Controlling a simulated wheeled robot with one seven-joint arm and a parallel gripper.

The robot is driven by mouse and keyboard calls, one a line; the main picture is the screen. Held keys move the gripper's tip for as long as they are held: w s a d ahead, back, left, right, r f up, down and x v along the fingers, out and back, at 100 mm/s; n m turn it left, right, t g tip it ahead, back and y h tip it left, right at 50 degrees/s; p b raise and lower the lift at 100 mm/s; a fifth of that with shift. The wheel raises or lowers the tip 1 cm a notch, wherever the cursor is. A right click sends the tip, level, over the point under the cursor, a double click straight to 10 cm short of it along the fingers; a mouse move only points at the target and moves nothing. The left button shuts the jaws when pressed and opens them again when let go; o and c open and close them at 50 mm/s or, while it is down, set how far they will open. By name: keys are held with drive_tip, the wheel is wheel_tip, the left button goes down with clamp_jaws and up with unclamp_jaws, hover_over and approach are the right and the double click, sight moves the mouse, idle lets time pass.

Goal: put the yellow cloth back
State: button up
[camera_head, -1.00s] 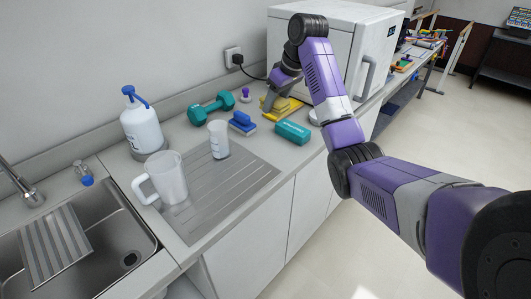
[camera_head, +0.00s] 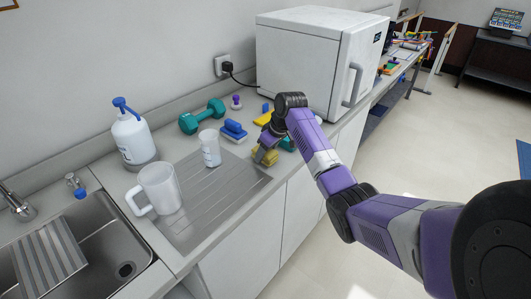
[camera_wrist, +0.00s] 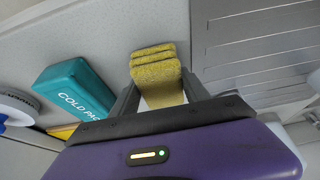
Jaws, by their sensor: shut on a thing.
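The yellow cloth (camera_head: 265,156) is a folded, rough-textured bundle between the fingers of my gripper (camera_head: 262,154). It hangs over or near the right end of the grooved drainboard; whether it touches the counter I cannot tell. In the wrist view the cloth (camera_wrist: 154,72) sticks out in stacked folds between the two fingers of my gripper (camera_wrist: 158,88), which is shut on it. Another yellow item (camera_head: 264,118) lies on the counter behind my gripper, partly hidden by my arm. Its edge shows at the lower left in the wrist view (camera_wrist: 62,132).
A teal cold pack (camera_wrist: 75,92) lies beside the cloth. A blue block-like item (camera_head: 233,131), a teal dumbbell (camera_head: 202,116), a beaker (camera_head: 210,149), a jug (camera_head: 160,187) and a pump bottle (camera_head: 132,138) stand nearby. The grooved drainboard (camera_head: 215,205) is bare in front.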

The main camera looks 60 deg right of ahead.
drive_tip(key=shift+f, duration=0.3)
drive_tip(key=shift+f, duration=0.1)
drive_tip(key=o, duration=1.3)
drive_tip(key=b+v, duration=0.1)
drive_tip(key=v, duration=1.1)
